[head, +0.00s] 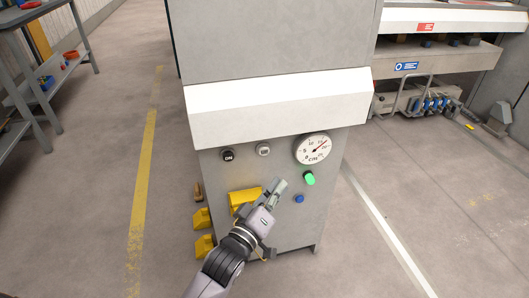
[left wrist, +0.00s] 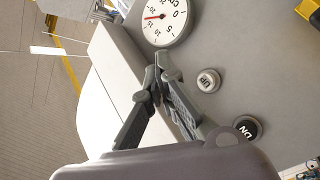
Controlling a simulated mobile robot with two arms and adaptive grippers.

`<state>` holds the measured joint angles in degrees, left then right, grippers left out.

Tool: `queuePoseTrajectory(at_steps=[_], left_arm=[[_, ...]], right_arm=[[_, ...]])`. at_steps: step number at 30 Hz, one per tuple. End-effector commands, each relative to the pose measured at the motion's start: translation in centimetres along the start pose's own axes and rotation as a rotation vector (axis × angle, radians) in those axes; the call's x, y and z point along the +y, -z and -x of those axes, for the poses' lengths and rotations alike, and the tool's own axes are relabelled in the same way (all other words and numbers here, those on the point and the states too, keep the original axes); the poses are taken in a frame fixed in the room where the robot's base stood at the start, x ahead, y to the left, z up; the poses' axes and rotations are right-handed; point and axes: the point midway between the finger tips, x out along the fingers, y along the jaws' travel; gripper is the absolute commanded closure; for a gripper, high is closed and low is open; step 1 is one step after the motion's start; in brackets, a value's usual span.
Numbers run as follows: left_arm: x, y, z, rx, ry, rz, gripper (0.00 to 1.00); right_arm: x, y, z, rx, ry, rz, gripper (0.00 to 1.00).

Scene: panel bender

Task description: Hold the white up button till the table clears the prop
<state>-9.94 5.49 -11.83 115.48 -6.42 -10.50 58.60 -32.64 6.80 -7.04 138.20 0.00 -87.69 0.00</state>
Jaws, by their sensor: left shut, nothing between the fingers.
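The white UP button (head: 263,150) is on the grey front panel of the machine, right of the black DN button (head: 228,155). My left gripper (head: 281,185) is shut and empty in front of the panel, below and a little right of the UP button in the head view. In the left wrist view, my closed fingertips (left wrist: 158,70) are beside the UP button (left wrist: 208,80), apart from it in the picture. The DN button (left wrist: 248,127) also shows there. A round cm dial (head: 312,149) has its needle between 15 and 20. I cannot make out the prop.
A green lamp (head: 310,178) and a blue button (head: 299,199) sit below the dial. Yellow parts (head: 204,219) stick out at the cabinet's left side. A ledge with a blue label (head: 407,66) is at the right. A shelf rack (head: 42,62) stands at the left; the floor between is clear.

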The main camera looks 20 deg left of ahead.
Motion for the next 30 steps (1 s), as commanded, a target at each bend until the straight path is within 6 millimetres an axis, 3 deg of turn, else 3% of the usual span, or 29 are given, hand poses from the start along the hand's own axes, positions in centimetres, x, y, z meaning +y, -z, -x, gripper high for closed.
queuePoseTrajectory(at_steps=[11,18,24,30], left_arm=[[-0.3,0.1,-0.3,-0.001,0.001,-0.003,1.00],[-1.9,1.6,-2.2,0.001,0.001,-0.007,1.00],[-3.3,3.0,-4.2,0.000,0.000,-0.007,1.00],[-4.1,4.1,-5.6,-0.001,0.002,-0.004,1.00]], right_arm=[[0.0,-0.1,0.0,0.001,0.000,0.000,0.32],[0.0,-0.3,1.0,0.010,-0.001,-0.001,0.32],[0.0,-0.6,-0.1,0.008,-0.002,-0.001,0.32],[0.0,-0.5,0.3,0.008,-0.002,-0.001,0.32]])
